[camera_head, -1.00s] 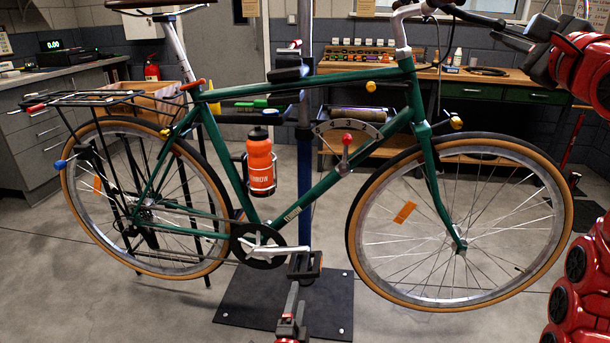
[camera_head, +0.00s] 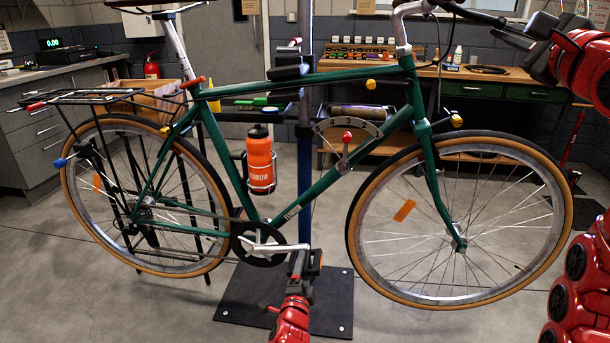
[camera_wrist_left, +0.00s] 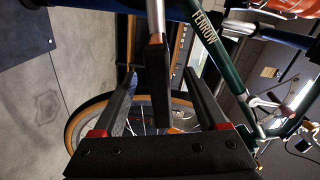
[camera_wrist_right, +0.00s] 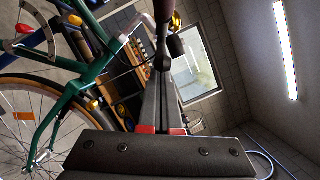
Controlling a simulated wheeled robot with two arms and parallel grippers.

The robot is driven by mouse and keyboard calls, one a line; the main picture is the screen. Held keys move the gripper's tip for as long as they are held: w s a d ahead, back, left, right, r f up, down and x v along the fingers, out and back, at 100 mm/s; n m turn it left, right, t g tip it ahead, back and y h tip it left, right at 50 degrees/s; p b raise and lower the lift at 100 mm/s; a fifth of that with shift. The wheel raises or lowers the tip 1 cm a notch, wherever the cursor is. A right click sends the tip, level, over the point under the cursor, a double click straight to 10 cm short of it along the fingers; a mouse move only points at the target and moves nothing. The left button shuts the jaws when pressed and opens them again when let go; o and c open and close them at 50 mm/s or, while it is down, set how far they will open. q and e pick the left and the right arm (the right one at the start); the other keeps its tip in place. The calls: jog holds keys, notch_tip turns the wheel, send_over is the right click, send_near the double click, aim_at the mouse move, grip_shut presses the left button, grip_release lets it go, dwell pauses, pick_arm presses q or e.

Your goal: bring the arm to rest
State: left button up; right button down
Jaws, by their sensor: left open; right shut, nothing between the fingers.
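The green bike (camera_head: 330,190) is held up on a stand. Its pedal (camera_wrist_left: 153,75) hangs on a silver crank (camera_head: 275,248) at the bottom of the frame. My left gripper (camera_head: 303,270) is at the pedal, its red arm rising from the bottom edge. In the left wrist view its two fingers (camera_wrist_left: 163,100) are spread, one on each side of the pedal; I cannot tell if they touch it. My right gripper (camera_head: 515,38) is shut and empty near the handlebar (camera_head: 465,14). In the right wrist view its fingers (camera_wrist_right: 160,100) meet below a dark bar end.
The stand's black base plate (camera_head: 325,308) lies under the bike. An orange bottle (camera_head: 260,163) sits on the frame beside a red-knobbed dial (camera_head: 347,137). A wooden workbench (camera_head: 465,75) stands behind. The floor at the front left is clear.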

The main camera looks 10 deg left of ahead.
aim_at(486, 14)
pick_arm(q)
grip_shut()
dwell(0.4)
jog(key=shift+d, duration=0.1)
pick_arm(e)
jog(key=shift+a+r, duration=0.4)
jog(key=shift+a, duration=0.25)
jog(key=shift+a+r, duration=0.4)
jog(key=shift+a, duration=0.3)
jog(key=shift+a+r, duration=0.4)
jog(key=shift+a, duration=0.25)
pick_arm(q)
jog(key=shift+f, duration=0.45)
pick_arm(e)
jog(key=shift+s, duration=0.15)
